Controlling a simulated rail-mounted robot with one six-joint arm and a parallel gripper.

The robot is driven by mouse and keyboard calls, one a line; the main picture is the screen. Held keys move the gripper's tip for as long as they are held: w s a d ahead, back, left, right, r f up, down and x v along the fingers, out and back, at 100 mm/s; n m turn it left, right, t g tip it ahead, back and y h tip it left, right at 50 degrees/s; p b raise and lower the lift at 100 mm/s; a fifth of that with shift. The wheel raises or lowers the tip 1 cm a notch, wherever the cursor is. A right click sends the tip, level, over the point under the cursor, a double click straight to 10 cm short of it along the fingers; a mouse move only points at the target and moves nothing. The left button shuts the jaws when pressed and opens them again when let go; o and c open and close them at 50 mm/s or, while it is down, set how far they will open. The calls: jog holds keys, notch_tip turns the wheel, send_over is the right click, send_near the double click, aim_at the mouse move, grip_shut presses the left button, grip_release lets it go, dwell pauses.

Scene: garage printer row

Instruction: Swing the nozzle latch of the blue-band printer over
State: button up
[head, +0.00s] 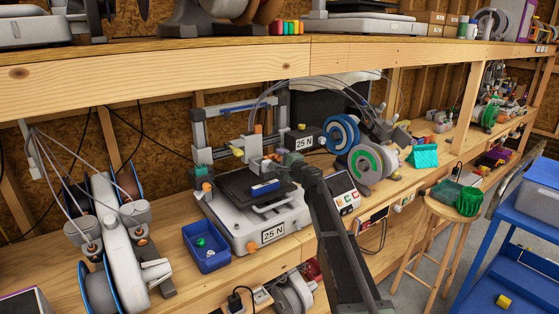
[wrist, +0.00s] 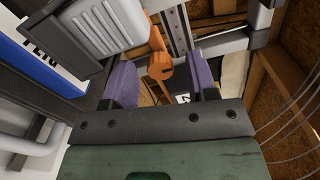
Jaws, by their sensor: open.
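The printer (head: 290,217) stands on the bench in the middle of the head view, with a dark bed and a "25 N" label. A blue block with a white label (head: 265,187) lies at its bed; a blue and white lettered part (wrist: 38,55) shows at the left of the wrist view. An orange lever-like part (wrist: 160,66), which looks like the nozzle latch, hangs beside a grey ribbed block (wrist: 112,25). My gripper (wrist: 163,84) is open, its purple fingers either side of the lever's lower end. Contact cannot be told. In the head view my gripper (head: 272,162) is at the print head.
A blue bin (head: 206,247) with small parts stands left of the printer. Blue and green spools (head: 366,162) and a control panel (head: 345,192) stand to its right. A shelf beam (head: 200,75) crosses above. Thin tubes arch behind the print head.

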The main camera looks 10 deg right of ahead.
jog(key=v, duration=1)
jog(key=shift+a, duration=0.1)
jog(key=s+a+f+n+g, duration=0.3)
jog(key=s+f+n+g, duration=0.2)
jog(key=s, duration=0.3)
jog(key=s+a+f+n+g, duration=0.3)
jog(key=s+f+n+g, duration=0.25)
jog(key=s, duration=0.35)
jog(key=s+d+f+n+g+h, duration=0.2)
jog(key=s+f+h, duration=0.1)
jog(key=s, duration=0.8)
jog(key=s+d+f+n+g+h, duration=0.2)
jog(key=s+h, duration=0.3)
jog(key=s, duration=0.7)
jog(key=shift+f+g, duration=0.75)
jog(key=shift+f, duration=0.1)
